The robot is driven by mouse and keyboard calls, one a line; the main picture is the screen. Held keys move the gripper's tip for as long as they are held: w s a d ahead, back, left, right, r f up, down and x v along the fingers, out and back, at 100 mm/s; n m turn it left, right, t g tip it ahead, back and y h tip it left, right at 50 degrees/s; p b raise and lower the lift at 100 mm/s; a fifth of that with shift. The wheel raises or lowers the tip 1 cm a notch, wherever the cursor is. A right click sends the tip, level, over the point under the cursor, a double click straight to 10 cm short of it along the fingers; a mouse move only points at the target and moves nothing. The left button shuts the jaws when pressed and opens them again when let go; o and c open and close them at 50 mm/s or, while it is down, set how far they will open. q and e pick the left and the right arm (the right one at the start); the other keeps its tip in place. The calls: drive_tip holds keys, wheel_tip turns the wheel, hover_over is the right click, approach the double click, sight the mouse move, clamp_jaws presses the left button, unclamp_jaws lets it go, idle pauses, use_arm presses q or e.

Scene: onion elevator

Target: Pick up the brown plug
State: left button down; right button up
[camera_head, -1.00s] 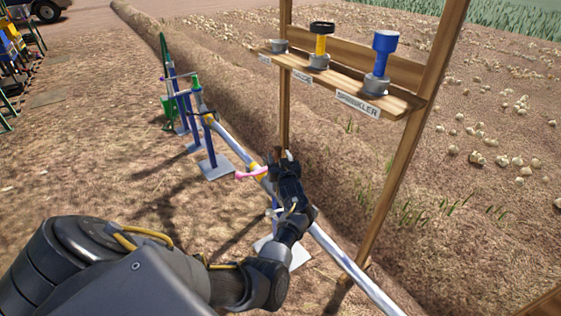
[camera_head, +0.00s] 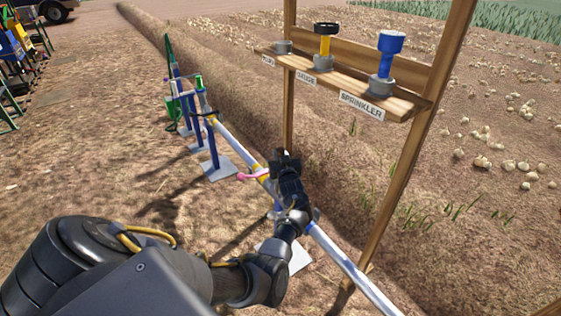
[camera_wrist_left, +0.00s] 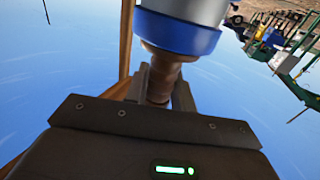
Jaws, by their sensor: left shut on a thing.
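The brown plug (camera_wrist_left: 160,82) shows in the left wrist view, directly below a blue collar (camera_wrist_left: 177,35) on a pale grey pipe part. My left gripper (camera_wrist_left: 161,92) is shut on the plug, with a finger on each side of it. The plug's top meets the collar; I cannot tell how deep it sits. In the head view my left gripper (camera_head: 281,160) is beside the long silver pipe (camera_head: 237,150), near a pink handle (camera_head: 254,175). The plug is hidden there behind the gripper. My right gripper is not in view.
A wooden shelf (camera_head: 345,85) on posts stands right of the gripper, holding a blue sprinkler (camera_head: 384,65), a black-and-yellow piece (camera_head: 325,45) and a small grey fitting (camera_head: 283,46). Pipe stands with flat feet (camera_head: 218,167) line the left. Bare soil lies between.

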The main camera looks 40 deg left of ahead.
use_arm(q)
drive_tip(key=shift+r, duration=0.2)
wheel_tip(320, 180, up, 10)
drive_tip(key=shift+f+p, duration=0.2)
drive_tip(key=shift+p, duration=0.55)
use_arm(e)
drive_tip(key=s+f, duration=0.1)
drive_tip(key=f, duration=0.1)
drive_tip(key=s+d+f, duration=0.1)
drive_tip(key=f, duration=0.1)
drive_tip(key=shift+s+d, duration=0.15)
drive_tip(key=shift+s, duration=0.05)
